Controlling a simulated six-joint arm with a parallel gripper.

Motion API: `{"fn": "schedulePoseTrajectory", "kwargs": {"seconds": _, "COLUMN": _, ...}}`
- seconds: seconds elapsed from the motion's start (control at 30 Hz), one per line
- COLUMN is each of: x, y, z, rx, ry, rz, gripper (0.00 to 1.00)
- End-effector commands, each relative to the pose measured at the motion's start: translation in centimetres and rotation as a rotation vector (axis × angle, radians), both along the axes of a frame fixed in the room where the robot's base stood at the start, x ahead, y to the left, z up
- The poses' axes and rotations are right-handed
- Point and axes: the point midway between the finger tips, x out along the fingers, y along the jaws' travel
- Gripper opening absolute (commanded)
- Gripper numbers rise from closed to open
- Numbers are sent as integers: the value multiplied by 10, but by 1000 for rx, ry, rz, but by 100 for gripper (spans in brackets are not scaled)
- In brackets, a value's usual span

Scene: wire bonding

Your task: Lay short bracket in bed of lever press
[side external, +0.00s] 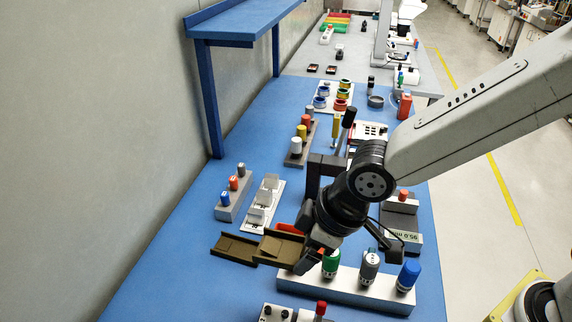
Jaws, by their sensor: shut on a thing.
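My gripper (310,258) is low over the near part of the blue bench, its fingers shut on the right end of a brown, channel-shaped bracket (278,247). A second brown stepped piece (234,248) shows at its left; I cannot tell whether it is part of the same bracket or lies under it. A dark upright frame (314,178) with a black-knobbed lever (348,118) behind my wrist looks like the lever press. My arm hides much of it, and its bed is not visible.
A grey block with green, grey and blue capped cylinders (369,268) stands just right of my gripper. A white holder (262,212) and a grey block with blue and red pegs (232,203) stand behind the bracket. The bench's left front is clear.

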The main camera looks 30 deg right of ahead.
Motion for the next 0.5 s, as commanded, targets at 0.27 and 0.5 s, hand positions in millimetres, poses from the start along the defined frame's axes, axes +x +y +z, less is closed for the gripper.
{"fn": "schedulePoseTrajectory", "kwargs": {"seconds": 0.27, "x": 19, "y": -48, "z": -2, "rx": 1, "ry": 0, "rz": -13, "gripper": 26}}
{"fn": "schedulePoseTrajectory", "kwargs": {"seconds": 0.5, "x": 31, "y": -95, "z": -3, "rx": 1, "ry": 1, "rz": -16, "gripper": 26}}
